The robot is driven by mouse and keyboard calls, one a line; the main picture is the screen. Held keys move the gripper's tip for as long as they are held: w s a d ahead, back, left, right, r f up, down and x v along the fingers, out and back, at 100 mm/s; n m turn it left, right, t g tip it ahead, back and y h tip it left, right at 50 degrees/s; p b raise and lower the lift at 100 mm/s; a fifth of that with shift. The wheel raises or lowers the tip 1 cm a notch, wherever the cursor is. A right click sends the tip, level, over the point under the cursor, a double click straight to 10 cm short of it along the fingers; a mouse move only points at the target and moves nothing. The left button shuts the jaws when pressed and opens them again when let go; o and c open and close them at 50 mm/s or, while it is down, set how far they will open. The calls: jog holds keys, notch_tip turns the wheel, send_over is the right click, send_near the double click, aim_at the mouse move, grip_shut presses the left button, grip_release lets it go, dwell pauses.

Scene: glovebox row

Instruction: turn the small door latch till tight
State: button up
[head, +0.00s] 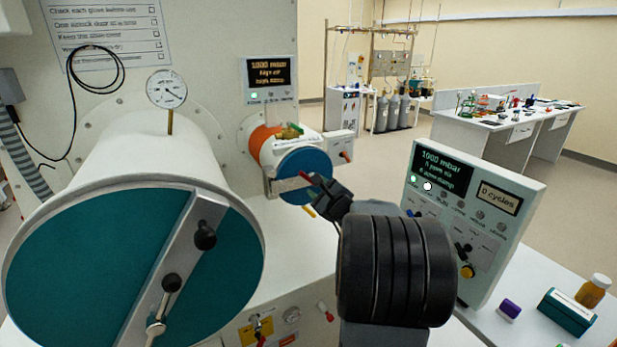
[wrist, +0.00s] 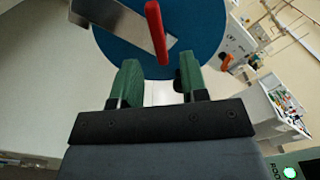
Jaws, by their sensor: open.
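The small antechamber door (head: 305,181) is a blue disc with a grey bar across it, in the middle of the head view. Its latch is a red handle (wrist: 156,28), near the top middle of the wrist view, standing almost upright there. In the head view the red latch (head: 306,177) shows just left of my gripper (head: 322,190). The blue door fills the top of the wrist view (wrist: 203,30). My gripper's green fingers (wrist: 160,82) are spread, with nothing between them. The latch lies ahead of the gap, and its lower end looks close to the fingertips; contact cannot be told.
A large teal door (head: 85,260) with a bar and black knobs fills the left. A control panel (head: 470,220) stands right of my arm. A brown bottle (head: 593,291), a teal box (head: 567,312) and a purple-capped item (head: 509,309) are on the bench at lower right.

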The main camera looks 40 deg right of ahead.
aim_at(309, 179)
jog(key=shift+w+d+p, duration=0.2)
jog(key=shift+w+p, duration=0.2)
jog(key=shift+w, duration=1.2)
jog(key=shift+w+d+p, duration=0.2)
jog(key=shift+w+p, duration=0.15)
jog(key=shift+w, duration=1.2)
jog(key=shift+c, duration=0.4)
grip_shut()
